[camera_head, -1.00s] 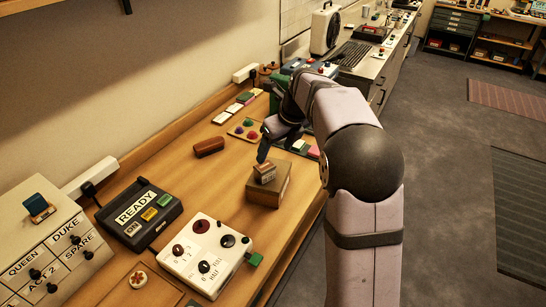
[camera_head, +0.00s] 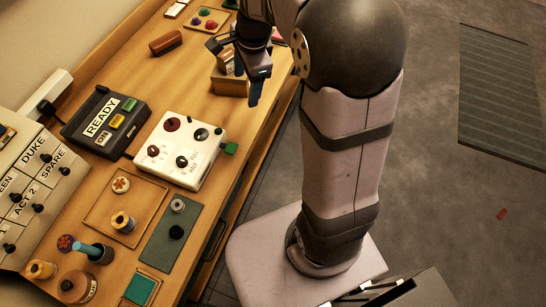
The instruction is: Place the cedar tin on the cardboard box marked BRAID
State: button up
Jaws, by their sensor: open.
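A cardboard box (camera_head: 229,86) stands near the table's front edge, at the upper middle of the head view. No BRAID marking is readable. A small brown block-like thing (camera_head: 225,63) sits on top of it and looks like the cedar tin, though its label cannot be read. My gripper (camera_head: 238,66) is open, with its dark fingers spread around the area of the box top. One finger hangs in front of the box's right side and hides part of it. I cannot tell whether a finger touches the tin or the box.
A black READY panel (camera_head: 106,119) and a white control box (camera_head: 181,150) stand left of the cardboard box. A brown roll (camera_head: 166,44) lies behind. A wooden tray (camera_head: 126,207), spools and a green-grey mat (camera_head: 171,236) fill the near end. Bare wood shows between the roll and white box.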

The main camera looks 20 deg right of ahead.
jog(key=s+f+n+g, duration=0.1)
jog(key=s+f+n, duration=0.3)
jog(key=s+n, duration=0.5)
jog(key=s+a+f+n+g+h, duration=0.1)
jog(key=s+f+n, duration=0.2)
jog(key=s+n, duration=0.6)
jog(key=shift+s+f, duration=0.35)
jog(key=shift+s, duration=0.2)
